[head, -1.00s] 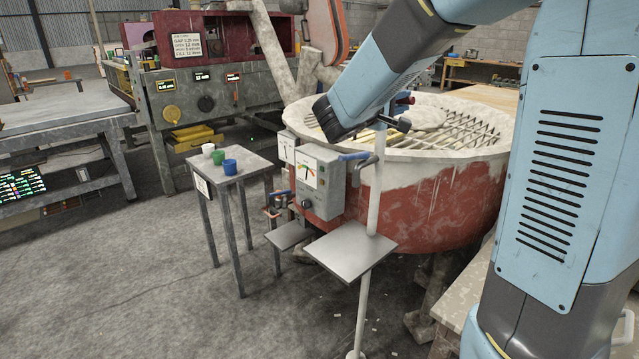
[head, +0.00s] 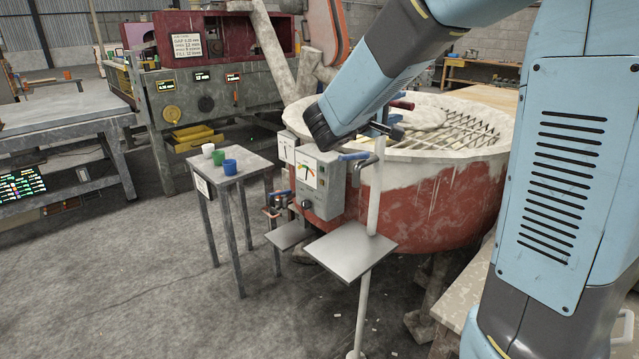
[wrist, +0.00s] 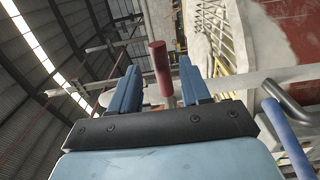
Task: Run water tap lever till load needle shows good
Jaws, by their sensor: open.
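A red mixing pan (head: 430,195) with a white rim and grate stands right of centre. A grey box with a coloured gauge (head: 309,174) is at its front; the needle is too small to read exactly. A blue lever (head: 355,156) sticks out at the box's right. A red-handled lever (head: 403,104) is above, by the rim. In the wrist view my gripper (wrist: 158,67) has its two blue fingers apart, with the red handle (wrist: 160,66) showing between them, not gripped. A blue handle (wrist: 286,138) lies outside the fingers at right. My arm hides part of the gripper in the head view.
A grey shelf (head: 349,252) on a post stands in front of the pan. A small table (head: 258,166) with white, green and blue cups is to the left. A red and grey machine (head: 215,75) is behind. The floor at front left is clear.

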